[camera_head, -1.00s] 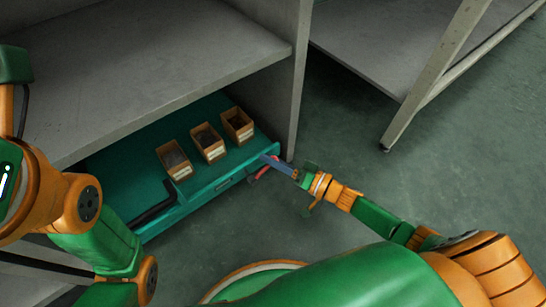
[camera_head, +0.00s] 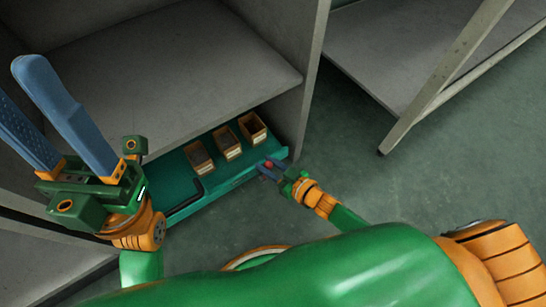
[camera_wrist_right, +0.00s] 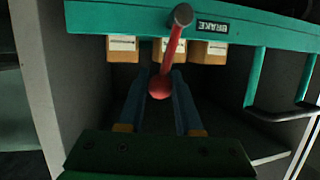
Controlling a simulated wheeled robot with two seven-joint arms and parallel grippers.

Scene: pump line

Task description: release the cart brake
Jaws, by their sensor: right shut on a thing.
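The teal cart (camera_head: 188,183) stands under the grey shelf, with its brake lever at the front edge near the right end. In the right wrist view, the red brake lever (camera_wrist_right: 173,48) runs from a grey pivot on the teal rail beside a "BRAKE" label (camera_wrist_right: 213,26) to a round red knob (camera_wrist_right: 160,87). My right gripper (camera_head: 269,166) is shut on this knob, one blue finger on each side; it also shows in the right wrist view (camera_wrist_right: 160,88). My left gripper (camera_head: 28,92) is raised at the left, empty, with its blue fingers apart.
Several small bins (camera_head: 227,142) stand on the cart. A black handle (camera_head: 186,196) is on its front, left of the brake. A grey upright panel (camera_head: 311,75) rises beside the cart's right end. Floor is clear in front and to the right; another bench (camera_head: 410,60) stands further right.

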